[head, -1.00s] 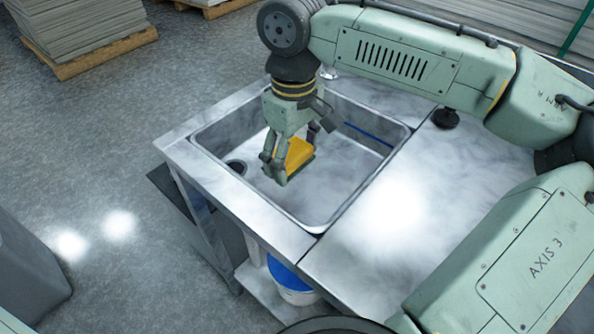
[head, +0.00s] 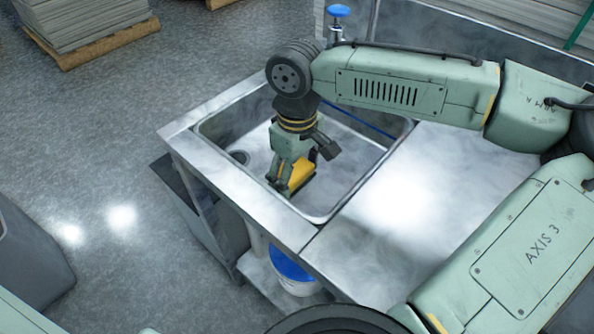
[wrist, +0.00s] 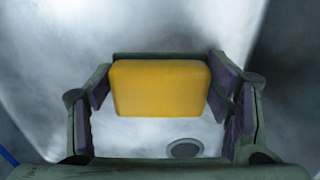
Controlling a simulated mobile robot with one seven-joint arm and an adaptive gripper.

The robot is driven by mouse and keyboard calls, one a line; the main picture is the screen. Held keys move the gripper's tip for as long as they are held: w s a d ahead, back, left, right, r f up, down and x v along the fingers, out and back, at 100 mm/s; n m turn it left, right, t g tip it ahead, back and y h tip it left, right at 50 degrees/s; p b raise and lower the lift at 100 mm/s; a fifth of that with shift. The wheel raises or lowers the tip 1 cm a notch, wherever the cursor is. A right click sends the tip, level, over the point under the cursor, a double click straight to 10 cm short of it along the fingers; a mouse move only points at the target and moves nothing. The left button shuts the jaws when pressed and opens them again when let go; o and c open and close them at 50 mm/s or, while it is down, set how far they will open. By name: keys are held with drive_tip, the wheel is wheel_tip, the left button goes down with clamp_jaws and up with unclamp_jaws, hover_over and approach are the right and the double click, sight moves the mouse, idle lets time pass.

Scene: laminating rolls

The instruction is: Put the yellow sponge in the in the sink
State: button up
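The yellow sponge (head: 301,174), with a dark green underside, is inside the sink basin in the head view. My gripper (head: 288,188) points down into the basin with its fingers at the sponge. In the wrist view the sponge (wrist: 160,87) sits between the two finger pads (wrist: 160,92), which appear to touch its two ends. The sponge is low in the sink (head: 341,211), near the front wall. I cannot tell whether it touches the sink floor. My wrist and fingers hide part of the sponge and basin in the head view.
The drain (wrist: 185,148) shows beside the sponge in the wrist view. A bare metal counter (head: 400,215) lies right of the sink. A blue-topped tap (head: 338,12) stands behind it. A blue-lidded bucket (head: 293,270) sits on a shelf below.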

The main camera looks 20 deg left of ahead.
sight(296, 173)
drive_tip(key=o, duration=0.4)
drive_tip(key=shift+r, duration=0.1)
wheel_tip(296, 173, up, 12)
drive_tip(key=shift+r, duration=0.15)
idle(0.4)
drive_tip(key=shift+s, duration=0.1)
idle(0.3)
